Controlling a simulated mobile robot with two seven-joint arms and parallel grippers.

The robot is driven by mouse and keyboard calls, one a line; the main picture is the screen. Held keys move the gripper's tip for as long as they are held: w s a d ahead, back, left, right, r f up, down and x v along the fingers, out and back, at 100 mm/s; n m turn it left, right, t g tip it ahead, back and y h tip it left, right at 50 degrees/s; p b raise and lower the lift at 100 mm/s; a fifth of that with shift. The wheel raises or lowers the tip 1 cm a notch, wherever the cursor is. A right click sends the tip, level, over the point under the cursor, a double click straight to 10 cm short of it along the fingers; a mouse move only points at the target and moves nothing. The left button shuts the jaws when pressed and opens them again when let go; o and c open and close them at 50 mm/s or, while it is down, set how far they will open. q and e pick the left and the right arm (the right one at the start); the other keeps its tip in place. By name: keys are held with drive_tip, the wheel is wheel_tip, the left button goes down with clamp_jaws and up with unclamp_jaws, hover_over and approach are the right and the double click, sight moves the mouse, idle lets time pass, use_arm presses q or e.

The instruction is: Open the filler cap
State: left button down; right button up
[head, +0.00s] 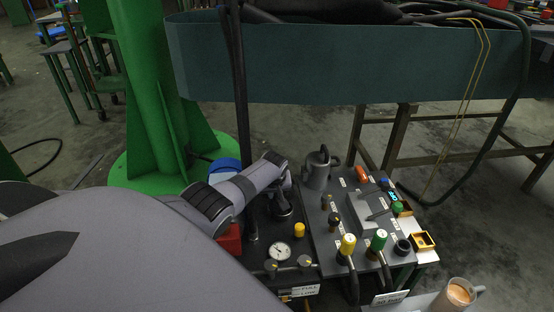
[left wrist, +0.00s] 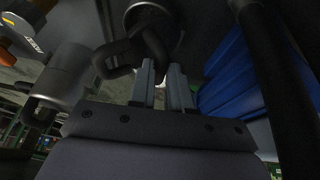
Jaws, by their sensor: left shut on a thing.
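The filler cap (left wrist: 152,20) shows at the top middle of the left wrist view as a dark round piece with a curved dark handle below it. My left gripper (left wrist: 161,72) has both fingers up at this handle, one on each side, closed on part of it. In the head view my left gripper (head: 282,190) reaches in from the left over the dark panel, beside the grey metal can. The cap (head: 283,211) there is a small dark shape under the gripper, partly hidden. My right gripper is in neither view.
A grey can (head: 316,170) stands close right of the gripper. The panel holds a gauge (head: 278,251), a yellow-topped valve (head: 347,244), and a green-topped valve (head: 379,240). A blue drum (head: 226,166) and a dark vertical pipe (head: 240,100) stand behind. A mug (head: 458,293) is at lower right.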

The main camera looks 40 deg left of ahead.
use_arm(q)
drive_tip(key=shift+s+a+f, duration=0.35)
drive_tip(key=shift+s+f, duration=0.05)
drive_tip(key=shift+s, duration=0.2)
drive_tip(key=c, duration=1.1)
unclamp_jaws()
drive_tip(key=shift+d, duration=0.1)
drive_tip(key=shift+w+d, duration=0.1)
drive_tip(key=shift+w, duration=0.05)
drive_tip(key=shift+w+r+p, duration=0.1)
drive_tip(key=shift+r+p, duration=0.25)
drive_tip(key=shift+r, duration=0.1)
wheel_tip(320, 180, up, 19)
drive_tip(key=p, duration=0.9)
drive_tip(key=shift+a+r, duration=0.2)
drive_tip(key=shift+a, duration=0.05)
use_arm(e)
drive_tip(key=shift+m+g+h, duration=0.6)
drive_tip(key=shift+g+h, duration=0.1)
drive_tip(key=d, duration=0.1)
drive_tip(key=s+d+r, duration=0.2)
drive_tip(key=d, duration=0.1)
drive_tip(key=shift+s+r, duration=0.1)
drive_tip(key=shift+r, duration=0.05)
